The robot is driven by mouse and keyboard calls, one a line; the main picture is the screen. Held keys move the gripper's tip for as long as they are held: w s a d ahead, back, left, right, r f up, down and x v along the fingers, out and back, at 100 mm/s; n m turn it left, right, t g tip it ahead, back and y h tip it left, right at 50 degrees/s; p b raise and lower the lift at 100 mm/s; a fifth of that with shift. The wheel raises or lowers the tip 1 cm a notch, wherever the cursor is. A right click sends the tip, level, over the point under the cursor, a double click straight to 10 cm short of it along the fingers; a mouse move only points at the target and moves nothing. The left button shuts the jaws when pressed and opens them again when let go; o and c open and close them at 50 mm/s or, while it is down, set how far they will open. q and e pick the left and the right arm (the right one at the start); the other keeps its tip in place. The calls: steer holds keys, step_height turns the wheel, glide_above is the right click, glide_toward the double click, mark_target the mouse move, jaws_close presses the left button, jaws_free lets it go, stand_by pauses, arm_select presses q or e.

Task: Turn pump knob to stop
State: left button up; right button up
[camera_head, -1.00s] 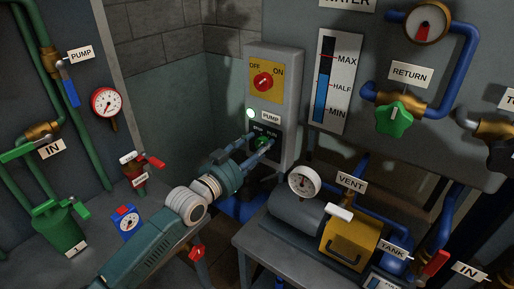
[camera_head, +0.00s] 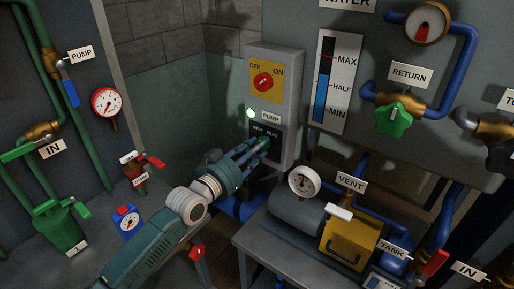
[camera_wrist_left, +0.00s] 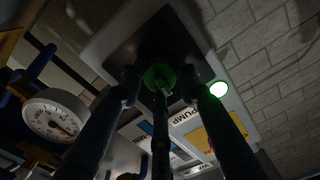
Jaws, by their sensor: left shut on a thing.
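The green pump knob (camera_wrist_left: 158,76) sits on a black plate (camera_wrist_left: 178,38) and shows in the left wrist view between my fingers. In the head view, the knob (camera_head: 263,140) is mostly hidden behind my fingers, below the small plate labels. My left gripper (camera_head: 262,147) reaches in from the lower left and is shut on the knob, with several fingers around it; its fingers also show in the left wrist view (camera_wrist_left: 158,85). The knob's pointer direction is hard to tell. My right gripper is not in view.
A lit pale-green lamp (camera_head: 251,113) sits beside the PUMP label (camera_head: 271,117). Above is a red OFF/ON switch (camera_head: 263,82) on a yellow plate. A gauge (camera_head: 304,181) and tank stand right of my gripper, with a bench at the lower right.

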arm_select(q)
steer(key=shift+r+n, duration=0.15)
steer(key=shift+n, duration=4.15)
steer(key=o, duration=1.1)
steer(key=shift+o, duration=0.2)
steer(key=v, duration=1.2)
